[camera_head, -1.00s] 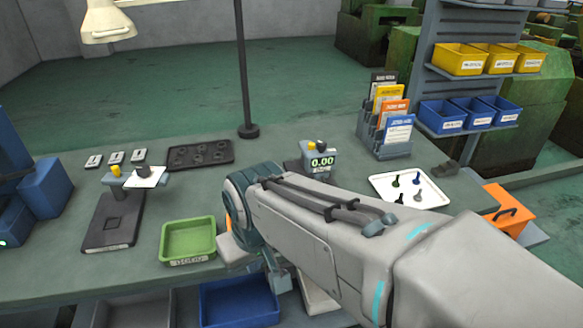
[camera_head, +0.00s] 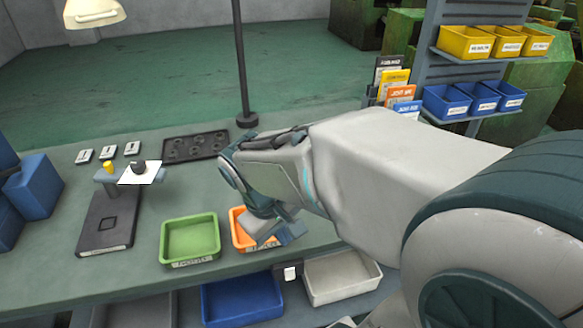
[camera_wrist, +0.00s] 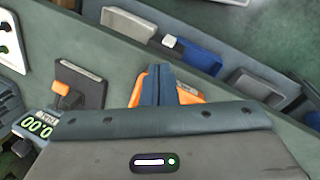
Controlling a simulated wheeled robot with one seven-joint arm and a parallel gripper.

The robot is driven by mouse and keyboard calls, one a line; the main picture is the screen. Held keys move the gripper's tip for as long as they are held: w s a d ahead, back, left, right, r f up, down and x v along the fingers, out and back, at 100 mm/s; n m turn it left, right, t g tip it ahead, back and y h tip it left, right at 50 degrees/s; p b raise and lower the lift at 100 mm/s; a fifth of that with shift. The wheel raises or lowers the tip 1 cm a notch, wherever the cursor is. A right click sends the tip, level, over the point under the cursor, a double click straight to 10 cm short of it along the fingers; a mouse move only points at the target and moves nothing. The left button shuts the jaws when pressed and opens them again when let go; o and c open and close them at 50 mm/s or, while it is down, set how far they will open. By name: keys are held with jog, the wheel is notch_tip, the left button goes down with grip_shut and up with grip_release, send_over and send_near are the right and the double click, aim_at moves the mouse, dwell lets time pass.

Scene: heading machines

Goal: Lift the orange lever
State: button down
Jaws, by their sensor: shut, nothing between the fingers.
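No orange lever can be made out for certain. In the wrist view a small orange-brown block (camera_wrist: 62,88) stands on a dark flat fixture (camera_wrist: 88,82) left of my fingers; I cannot tell whether it is the lever. My gripper (camera_head: 276,236) is shut and empty. It points down over the orange tray (camera_head: 239,226) at the bench's front, and hides part of it. In the wrist view my gripper (camera_wrist: 166,76) shows its dark fingers together in front of the orange tray (camera_wrist: 140,88), apart from the block. My arm hides the bench's right part in the head view.
A green tray (camera_head: 190,222) stands left of the orange one. A blue bin (camera_head: 240,297) and a pale grey bin (camera_head: 342,277) sit below the front edge. A lit green display (camera_wrist: 38,125) is near the dark fixture. A lamp pole (camera_head: 241,70) rises behind.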

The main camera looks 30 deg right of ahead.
jog(key=w+d+f+n+h, duration=0.1)
jog(key=w+d+h, duration=0.1)
jog(key=w+d+f+n+g+h+b, duration=0.1)
jog(key=w+d+n+h, duration=0.1)
jog(key=w+d+f+n+g+h, duration=0.1)
jog(key=d+h, duration=0.1)
jog(key=shift+w+d+f+n, duration=0.25)
jog(key=shift+w+f+n, duration=0.05)
jog(key=shift+w+f, duration=0.1)
jog(key=w+n+h, duration=0.1)
jog(key=w, duration=0.1)
jog(key=w+d+n+h+b, duration=0.1)
jog(key=w+h, duration=0.1)
jog(key=w+d+f+n+h, duration=0.1)
jog(key=w, duration=0.1)
jog(key=shift+w+d+n+h, duration=0.1)
jog(key=shift+w+n+h, duration=0.1)
jog(key=shift+n+h, duration=0.2)
jog(key=shift+w+n+t+h, duration=0.4)
jog(key=shift+w+h, duration=0.1)
jog(key=shift+w, duration=0.05)
jog(key=shift+d, duration=0.1)
jog(key=x, duration=1)
